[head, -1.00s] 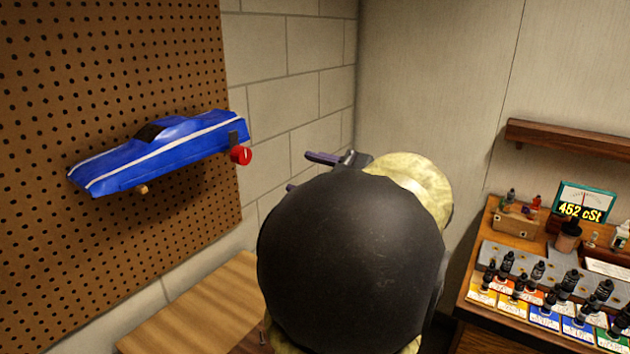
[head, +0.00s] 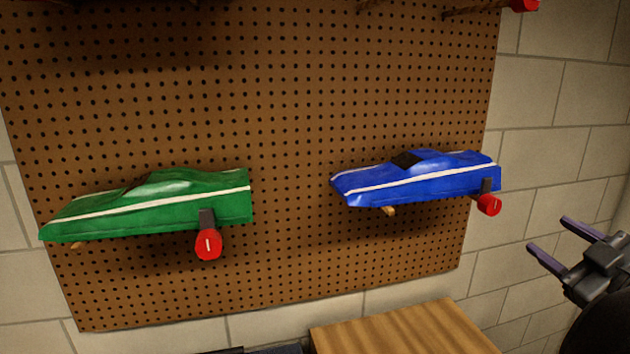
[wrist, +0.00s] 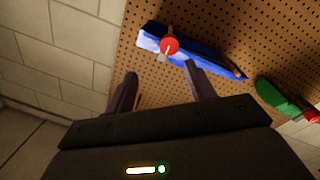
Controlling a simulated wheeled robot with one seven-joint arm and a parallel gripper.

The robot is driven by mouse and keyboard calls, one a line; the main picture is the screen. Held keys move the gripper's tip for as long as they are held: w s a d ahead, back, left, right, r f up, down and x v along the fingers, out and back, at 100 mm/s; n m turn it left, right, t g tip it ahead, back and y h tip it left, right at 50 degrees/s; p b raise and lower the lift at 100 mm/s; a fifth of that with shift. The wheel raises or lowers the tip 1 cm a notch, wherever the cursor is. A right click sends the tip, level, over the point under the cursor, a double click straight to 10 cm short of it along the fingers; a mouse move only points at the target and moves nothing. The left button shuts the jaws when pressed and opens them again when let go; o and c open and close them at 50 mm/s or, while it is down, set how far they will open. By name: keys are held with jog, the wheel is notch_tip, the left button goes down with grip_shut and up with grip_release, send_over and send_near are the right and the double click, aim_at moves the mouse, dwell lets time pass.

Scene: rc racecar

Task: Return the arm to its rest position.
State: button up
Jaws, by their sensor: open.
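My gripper (head: 562,243) is at the right edge of the head view, with its two fingers apart and nothing between them. It points left toward the pegboard, and most of my arm is out of the frame. In the wrist view my gripper (wrist: 160,88) is open and empty, below the blue car. The blue car body (head: 420,183) rests on pegs to the left of the gripper, apart from it in the head view. It also shows in the wrist view (wrist: 205,58).
A green car body (head: 160,205) rests on pegs at the left of the pegboard (head: 290,90). Red-tipped pegs (head: 489,205) stick out from the board. A wooden surface (head: 400,330) lies below. A block wall (head: 560,90) stands to the right.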

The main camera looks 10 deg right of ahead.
jog(key=w+a+f+m+g+h+p, duration=0.25)
jog(key=w+f+m+h, duration=0.2)
jog(key=w, duration=0.65)
jog(key=w+a+f+m+g, duration=0.2)
jog(key=a+f+m+g, duration=0.15)
jog(key=a+f, duration=0.4)
jog(key=s+a+f+g+y+p, duration=0.1)
jog(key=s+a+f+g, duration=0.4)
jog(key=a, duration=0.5)
jog(key=s+a+f+g+y+p, duration=0.2)
jog(key=s+a+f+g+y, duration=0.1)
jog(key=s+a+f, duration=0.4)
jog(key=a+f+g, duration=0.1)
jog(key=a, duration=0.2)
jog(key=shift+a+f+n+g, duration=0.2)
jog(key=shift+a+n+g, duration=0.2)
jog(key=shift+y, duration=0.25)
